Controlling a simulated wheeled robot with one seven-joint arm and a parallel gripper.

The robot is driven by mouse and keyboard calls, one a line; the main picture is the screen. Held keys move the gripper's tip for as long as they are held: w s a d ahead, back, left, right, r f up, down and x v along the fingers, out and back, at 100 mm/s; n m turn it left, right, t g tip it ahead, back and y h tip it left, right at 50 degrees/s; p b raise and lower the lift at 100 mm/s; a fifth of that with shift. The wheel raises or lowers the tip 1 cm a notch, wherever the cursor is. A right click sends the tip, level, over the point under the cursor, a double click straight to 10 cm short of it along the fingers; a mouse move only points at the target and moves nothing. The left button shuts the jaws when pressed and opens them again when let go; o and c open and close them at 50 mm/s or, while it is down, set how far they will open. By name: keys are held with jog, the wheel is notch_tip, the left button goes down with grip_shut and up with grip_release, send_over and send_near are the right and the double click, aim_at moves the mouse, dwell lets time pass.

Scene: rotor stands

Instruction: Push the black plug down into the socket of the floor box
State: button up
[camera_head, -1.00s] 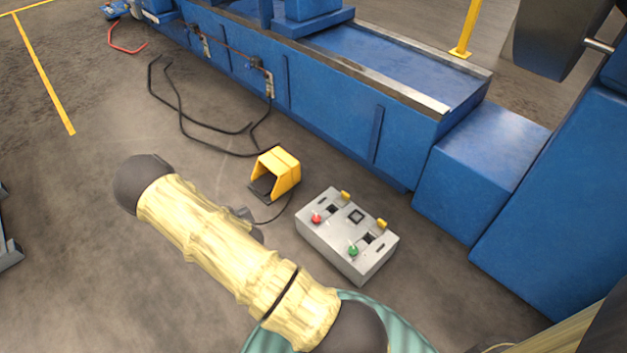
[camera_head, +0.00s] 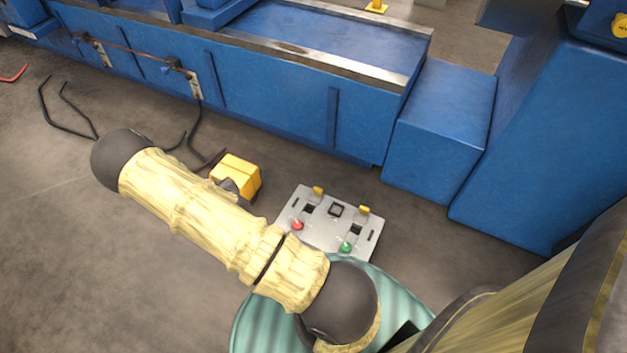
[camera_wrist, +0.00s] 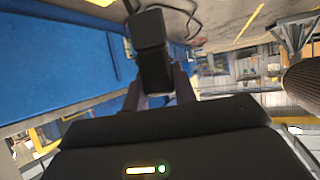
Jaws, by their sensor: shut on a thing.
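The black plug (camera_wrist: 151,45) is a dark block with rounded edges, seen in the wrist view. My gripper (camera_wrist: 158,90) is shut on it, with one finger on each side. The floor box (camera_head: 322,240) is a grey box on the floor in the head view. Its top has dark square openings, two yellow flaps, a red knob (camera_head: 297,225) and a green knob (camera_head: 347,247). I cannot tell which opening is the socket. My arm hides the gripper and plug in the head view. The floor box is not clearly visible in the wrist view, so their distance apart cannot be told.
A yellow foot pedal (camera_head: 238,175) stands left of the box, partly hidden by my arm. A long blue machine bed (camera_head: 270,105) and a blue block (camera_head: 440,130) stand behind. Black cables (camera_head: 70,120) lie on the left floor. Open floor lies at lower left.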

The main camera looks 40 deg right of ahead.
jog(key=shift+w+d, duration=0.3)
jog(key=shift+w, duration=0.2)
jog(key=s+d+f+m+g+h+b, duration=0.2)
jog(key=s+d+f+m+h+b, duration=0.1)
jog(key=d, duration=0.6)
jog(key=s+d+f+m+g+h+b, duration=0.3)
jog(key=d+f+m+b, duration=0.3)
jog(key=d+f+b, duration=0.2)
jog(key=s+d+f+m+g+h+b, duration=0.2)
jog(key=s+d+f+m+h+b, duration=0.2)
jog(key=d+f, duration=0.3)
jog(key=s+d+h+b, duration=0.1)
jog(key=d, duration=0.4)
jog(key=shift+f+m+g+b, duration=0.15)
jog(key=shift+m+g+b, duration=0.15)
jog(key=shift+b, duration=0.1)
jog(key=shift+f, duration=0.1)
